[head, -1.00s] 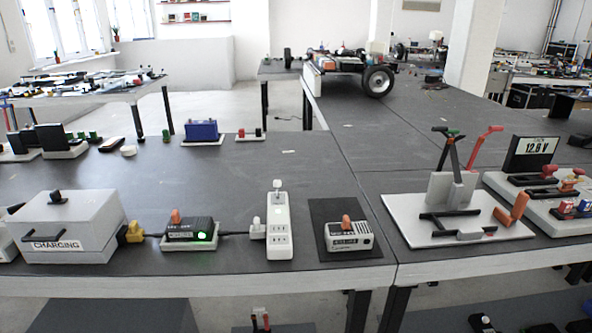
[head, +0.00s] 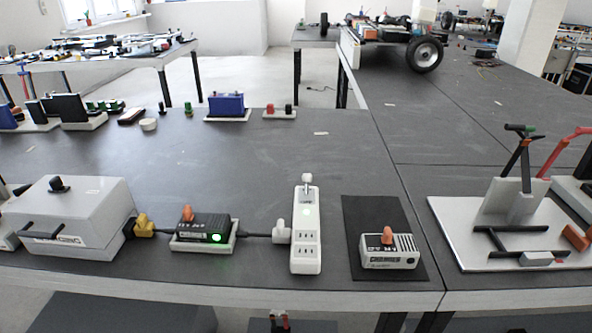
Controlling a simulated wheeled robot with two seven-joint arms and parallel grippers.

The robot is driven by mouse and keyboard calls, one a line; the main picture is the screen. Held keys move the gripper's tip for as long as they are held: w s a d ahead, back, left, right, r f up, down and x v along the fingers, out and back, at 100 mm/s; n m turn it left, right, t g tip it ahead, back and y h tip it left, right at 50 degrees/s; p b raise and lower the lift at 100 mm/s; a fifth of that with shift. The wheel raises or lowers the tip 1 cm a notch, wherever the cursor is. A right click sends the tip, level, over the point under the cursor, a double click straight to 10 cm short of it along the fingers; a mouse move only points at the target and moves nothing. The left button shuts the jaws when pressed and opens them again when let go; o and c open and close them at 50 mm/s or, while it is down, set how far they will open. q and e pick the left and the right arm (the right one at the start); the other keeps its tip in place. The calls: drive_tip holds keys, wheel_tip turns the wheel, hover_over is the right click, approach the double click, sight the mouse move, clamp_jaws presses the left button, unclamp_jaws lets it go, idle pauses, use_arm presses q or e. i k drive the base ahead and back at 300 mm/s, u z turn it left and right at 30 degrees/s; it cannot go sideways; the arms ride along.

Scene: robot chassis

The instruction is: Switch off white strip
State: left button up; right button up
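The white power strip (head: 305,259) lies on the dark table top near its front edge, in the middle of the head view. A white plug (head: 281,231) sits at the strip's left side, with a dark cable running left to a black charger (head: 203,227) that has a bright green light and an orange knob. Neither of my grippers shows in the head view.
Left of the charger stands a grey box (head: 75,208) with a yellow connector. Right of the strip, a grey device with an orange knob (head: 390,252) sits on a black mat (head: 364,207). Further right is a white board (head: 447,232) with levers.

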sight(306, 178)
drive_tip(key=k, duration=0.65)
drive_tip(key=u, duration=0.55)
drive_tip(key=i, duration=1.35)
drive_tip(key=z, duration=0.55)
